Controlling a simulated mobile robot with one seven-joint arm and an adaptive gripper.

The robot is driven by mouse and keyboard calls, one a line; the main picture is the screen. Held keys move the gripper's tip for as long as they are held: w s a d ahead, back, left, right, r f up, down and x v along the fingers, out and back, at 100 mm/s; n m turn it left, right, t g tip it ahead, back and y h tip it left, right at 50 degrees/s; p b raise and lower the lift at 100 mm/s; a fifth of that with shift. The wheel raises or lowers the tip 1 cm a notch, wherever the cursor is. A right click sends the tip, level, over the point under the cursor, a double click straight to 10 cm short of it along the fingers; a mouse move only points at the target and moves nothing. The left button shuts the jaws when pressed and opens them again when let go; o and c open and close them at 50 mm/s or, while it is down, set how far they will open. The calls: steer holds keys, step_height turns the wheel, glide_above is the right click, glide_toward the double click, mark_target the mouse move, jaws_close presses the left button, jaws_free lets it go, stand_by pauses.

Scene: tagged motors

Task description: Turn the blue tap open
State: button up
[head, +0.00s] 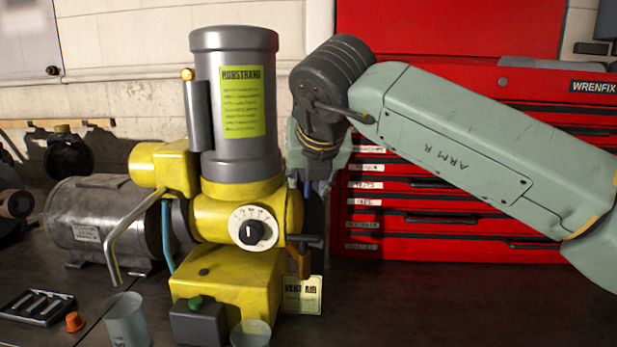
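A yellow and grey motor unit (235,180) stands upright on the bench in the head view. On its lower right is a small tap with a dark T-shaped handle (305,242) and a brownish body, above a pale hanging tag (301,295) that seems to read "VENT AIR". My gripper points down just right of the motor, above the T-handle. Its fingertips are dark and partly hidden, so their opening is unclear.
A red tool chest (440,215) stands behind my arm. The bench at right front is clear.

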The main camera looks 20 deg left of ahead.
steer(key=v, duration=1.2)
stand_by(0.3)
